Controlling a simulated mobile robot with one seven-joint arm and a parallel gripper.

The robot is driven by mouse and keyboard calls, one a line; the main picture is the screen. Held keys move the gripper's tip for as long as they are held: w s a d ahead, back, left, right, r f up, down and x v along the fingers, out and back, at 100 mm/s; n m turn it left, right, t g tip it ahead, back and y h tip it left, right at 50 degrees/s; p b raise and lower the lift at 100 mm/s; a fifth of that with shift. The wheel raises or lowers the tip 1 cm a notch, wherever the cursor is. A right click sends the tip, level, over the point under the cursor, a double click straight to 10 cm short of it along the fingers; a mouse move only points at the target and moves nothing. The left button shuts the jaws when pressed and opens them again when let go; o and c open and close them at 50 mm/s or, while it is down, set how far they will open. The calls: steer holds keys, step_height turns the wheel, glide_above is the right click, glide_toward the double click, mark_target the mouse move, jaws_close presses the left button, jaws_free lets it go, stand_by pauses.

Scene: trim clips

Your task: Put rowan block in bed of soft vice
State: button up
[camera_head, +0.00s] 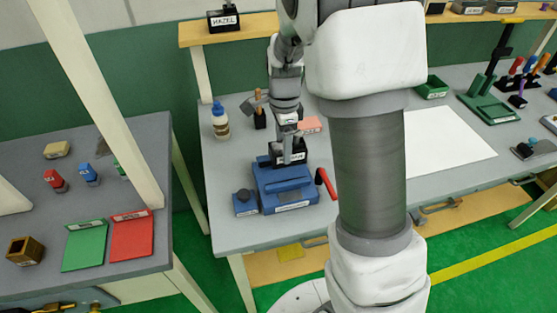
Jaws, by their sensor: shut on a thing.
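The rowan block (302,152) is dark with a white label; the gripper hides part of the label, and only its last letters show. My gripper (291,155) points down and is shut on this block. The soft vice (285,185) is blue with a red handle at its right and stands near the table's left front. The block is at the vice's top back side, over or in its bed; I cannot tell whether it touches the bed. The bed itself is mostly hidden by the block and gripper.
A bottle (220,122), a small dark holder (260,117) and a pink block (312,124) stand near the vice. A small blue box (245,203) sits at its left. A block labelled HAZEL (224,20) is on the back shelf. My arm hides the table's middle.

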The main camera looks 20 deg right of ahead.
mark_target(279, 161)
steer(key=shift+s+a+f, duration=0.25)
steer(key=shift+a+f, duration=0.2)
steer(key=shift+a, duration=0.2)
steer(key=shift+f, duration=2)
steer(key=shift+f, duration=0.15)
steer(key=o, duration=1.5)
